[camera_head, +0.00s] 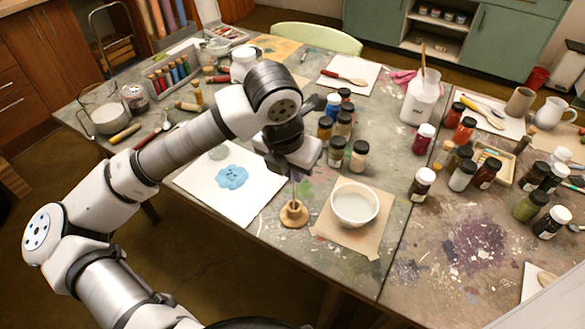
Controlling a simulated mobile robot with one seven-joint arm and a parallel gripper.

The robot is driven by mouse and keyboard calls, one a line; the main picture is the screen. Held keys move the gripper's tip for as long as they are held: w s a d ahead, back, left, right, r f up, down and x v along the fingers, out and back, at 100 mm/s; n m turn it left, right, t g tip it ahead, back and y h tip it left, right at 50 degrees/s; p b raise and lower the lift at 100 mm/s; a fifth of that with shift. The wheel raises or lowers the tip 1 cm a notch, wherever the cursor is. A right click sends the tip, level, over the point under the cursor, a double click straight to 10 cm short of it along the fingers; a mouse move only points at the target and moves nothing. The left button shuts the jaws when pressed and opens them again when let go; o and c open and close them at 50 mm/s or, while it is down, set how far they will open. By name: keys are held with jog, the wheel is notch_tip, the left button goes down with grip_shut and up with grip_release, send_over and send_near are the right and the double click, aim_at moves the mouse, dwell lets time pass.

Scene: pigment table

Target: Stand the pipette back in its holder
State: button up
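The small round wooden holder (294,214) stands on the table, between the blue-painted paper and the white bowl. A thin upright shape (295,189), which looks like the pipette, shows between the holder and my gripper. Its upper part is hidden by the gripper, and I cannot tell whether its lower end sits in the holder or just above it. My gripper (291,174) points down directly over the holder. Its fingers are dark and small here, so I cannot tell whether they are closed around the thin shape.
The white bowl (354,205) on brown paper (325,230) stands close right of the holder. The blue-painted sheet (200,182) lies left. Several pigment jars (359,156) stand behind my gripper. More jars (462,176) crowd the right side. The table's front edge is near the holder.

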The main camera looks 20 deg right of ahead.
jog(key=o, duration=0.6)
jog(key=b+v, duration=0.1)
jog(key=v, duration=1.2)
jog(key=shift+a+r, duration=0.1)
jog(key=shift+r, duration=0.3)
